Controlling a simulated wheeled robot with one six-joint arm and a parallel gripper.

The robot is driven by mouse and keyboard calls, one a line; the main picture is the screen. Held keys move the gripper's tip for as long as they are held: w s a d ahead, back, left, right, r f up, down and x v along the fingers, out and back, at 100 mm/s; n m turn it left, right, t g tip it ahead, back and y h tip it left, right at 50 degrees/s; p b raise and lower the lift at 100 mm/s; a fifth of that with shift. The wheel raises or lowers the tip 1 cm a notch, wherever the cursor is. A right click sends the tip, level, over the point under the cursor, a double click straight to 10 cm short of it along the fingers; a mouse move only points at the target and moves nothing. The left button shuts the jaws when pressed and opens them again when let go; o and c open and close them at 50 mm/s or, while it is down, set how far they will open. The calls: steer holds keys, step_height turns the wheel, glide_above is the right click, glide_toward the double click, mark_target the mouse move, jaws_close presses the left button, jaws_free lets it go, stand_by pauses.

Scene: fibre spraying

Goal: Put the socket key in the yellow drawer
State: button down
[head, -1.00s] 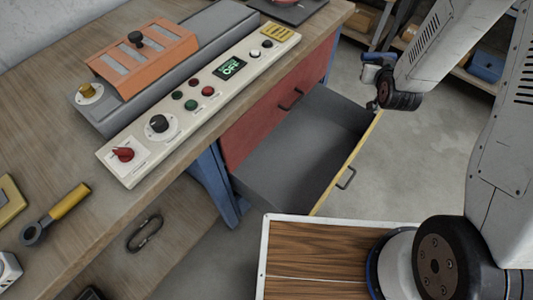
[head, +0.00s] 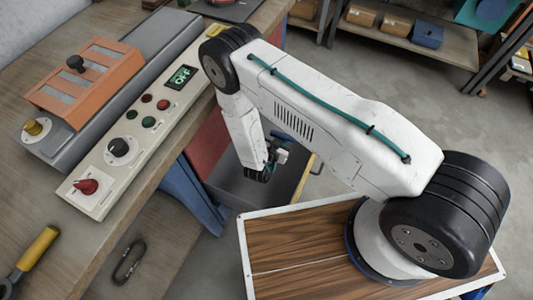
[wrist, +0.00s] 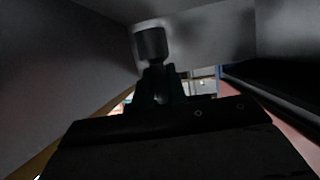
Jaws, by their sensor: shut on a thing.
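The yellow drawer stands open below the bench. Its yellow front edge (head: 304,178) and grey inside show in the head view, partly behind my arm. My gripper (wrist: 157,85) is down in the drawer space and shut on the socket key (wrist: 151,43). The key shows in the wrist view as a short dark cylinder beyond the fingertips. Grey drawer walls surround it in that view. In the head view my arm hides the key. I cannot tell whether the key touches the drawer floor.
A red drawer front (head: 207,143) is beside the open drawer under the bench. The control panel (head: 146,120) lies along the bench edge, near my arm. A yellow-handled tool (head: 38,248) and a dark metal link (head: 129,262) lie at the lower left. Shelves (head: 400,35) stand behind.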

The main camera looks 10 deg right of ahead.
steer(key=s+f+m+g+h, duration=0.1)
steer(key=s+f, duration=0.3)
steer(key=s, duration=0.1)
steer(key=w+d, duration=0.2)
steer(key=w, duration=0.2)
steer(key=w+d+f, duration=0.1)
steer(key=w, duration=0.4)
steer(key=w+d, duration=0.2)
steer(key=w, duration=0.3)
steer(key=shift+d+f, duration=0.35)
steer(key=f, duration=0.1)
steer(key=w+f, duration=0.1)
steer(key=shift+d+f, duration=0.25)
steer(key=shift+f, duration=0.55)
steer(key=shift+f, duration=0.2)
steer(key=c, duration=1.4)
jaws_free()
steer(key=shift+r, duration=0.15)
